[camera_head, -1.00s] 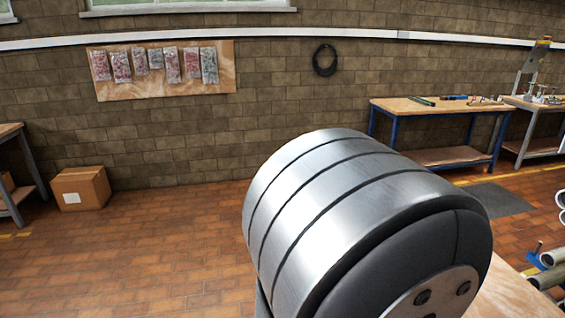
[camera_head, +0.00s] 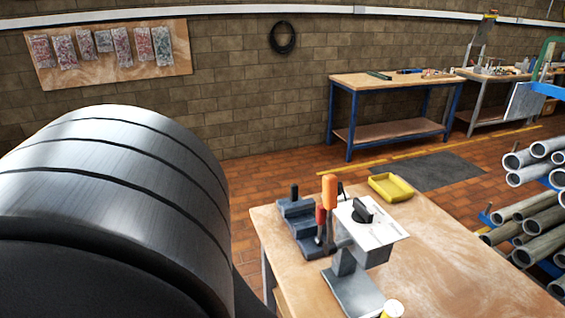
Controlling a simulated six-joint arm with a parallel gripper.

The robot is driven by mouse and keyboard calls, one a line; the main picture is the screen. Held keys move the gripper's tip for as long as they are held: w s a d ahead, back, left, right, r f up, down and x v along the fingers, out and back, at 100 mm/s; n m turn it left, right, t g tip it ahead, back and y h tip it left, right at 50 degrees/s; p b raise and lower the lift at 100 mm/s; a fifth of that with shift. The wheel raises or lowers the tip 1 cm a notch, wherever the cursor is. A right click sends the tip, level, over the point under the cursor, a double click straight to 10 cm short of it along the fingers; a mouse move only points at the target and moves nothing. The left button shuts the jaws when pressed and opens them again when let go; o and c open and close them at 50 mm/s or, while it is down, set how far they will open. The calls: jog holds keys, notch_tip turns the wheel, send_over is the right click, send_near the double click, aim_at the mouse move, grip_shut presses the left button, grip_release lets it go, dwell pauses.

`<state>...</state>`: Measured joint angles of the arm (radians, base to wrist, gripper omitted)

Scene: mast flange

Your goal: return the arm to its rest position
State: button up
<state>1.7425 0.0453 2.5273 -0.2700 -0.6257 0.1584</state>
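A large rounded metal arm link of mine (camera_head: 110,200), with dark grooves, fills the left of the head view. My gripper is not in the picture. On the wooden workbench (camera_head: 450,260) a small grey stand (camera_head: 350,285) carries a tilted white plate (camera_head: 372,226) with a black part (camera_head: 361,211) on it. Beside it are a dark grey holder (camera_head: 298,218) and tools with an orange handle (camera_head: 329,192) and a red handle (camera_head: 320,216).
A yellow tray (camera_head: 390,187) lies at the workbench's far edge. Grey pipes (camera_head: 530,225) are stacked on a rack at the right. A blue-legged table (camera_head: 395,82) stands by the brick wall. Open tiled floor (camera_head: 265,180) lies between.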

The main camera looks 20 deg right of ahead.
jog(key=shift+w+d+f, duration=0.5)
jog(key=shift+w+f, duration=0.35)
jog(key=shift+w, duration=0.5)
jog(key=shift+w+d+f, duration=0.5)
jog(key=shift+w+f, duration=0.4)
jog(key=shift+w, duration=0.45)
jog(key=shift+w+d+f, duration=0.5)
jog(key=shift+w+f, duration=0.35)
jog(key=shift+w, duration=0.5)
jog(key=shift+f, duration=1.95)
jog(key=shift+w+f, duration=0.15)
jog(key=shift+w, duration=0.05)
jog(key=shift+w+d, duration=0.1)
jog(key=shift+w, duration=0.65)
